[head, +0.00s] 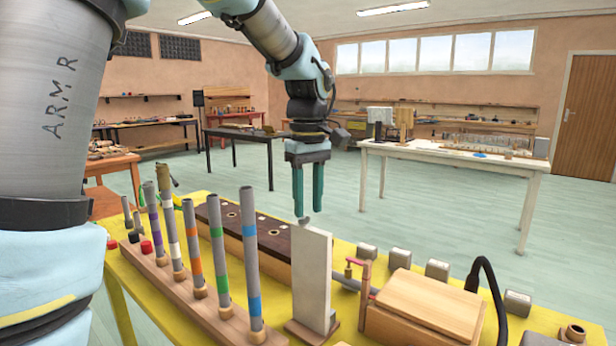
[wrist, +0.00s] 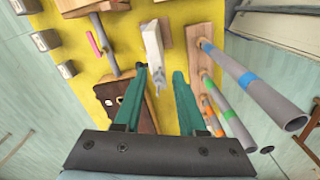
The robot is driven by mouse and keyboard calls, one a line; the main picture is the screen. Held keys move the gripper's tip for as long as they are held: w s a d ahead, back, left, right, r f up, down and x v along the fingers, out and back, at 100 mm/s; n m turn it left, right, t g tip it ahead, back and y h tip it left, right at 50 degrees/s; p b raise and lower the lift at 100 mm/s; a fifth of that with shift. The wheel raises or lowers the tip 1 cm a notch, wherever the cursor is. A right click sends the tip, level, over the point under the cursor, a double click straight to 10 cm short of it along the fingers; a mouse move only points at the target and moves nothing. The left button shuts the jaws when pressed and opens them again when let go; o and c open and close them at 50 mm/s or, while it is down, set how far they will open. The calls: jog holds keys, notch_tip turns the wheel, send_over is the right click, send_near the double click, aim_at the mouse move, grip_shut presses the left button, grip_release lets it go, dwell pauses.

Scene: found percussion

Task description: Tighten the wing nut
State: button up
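A small grey wing nut (head: 304,221) sits at the top of an upright white board (head: 312,275) on a wooden foot. In the wrist view the wing nut (wrist: 159,86) shows at the end of the board (wrist: 153,45). My gripper (head: 309,210) points down over it, open, with its two teal fingers apart. In the wrist view my gripper (wrist: 160,71) has one finger on each side of the wing nut, with gaps. In the head view the wing nut shows just below the fingertips. I cannot tell the exact height gap between them.
Tall grey tubes with coloured bands (head: 250,260) stand in a wooden rack left of the board. A dark-topped wooden bar block (head: 272,240) lies behind. A wooden box (head: 428,303), a black cable (head: 492,280) and grey blocks are to the right, on the yellow table (head: 345,250).

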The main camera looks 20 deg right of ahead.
jog(key=shift+f, duration=0.95)
grip_shut()
jog(key=shift+a+m+p, duration=0.2)
jog(key=shift+m+p, duration=0.25)
jog(key=shift+m, duration=0.55)
jog(key=shift+a+m+p, duration=0.15)
jog(key=shift+m+p, duration=0.25)
jog(key=shift+m, duration=0.6)
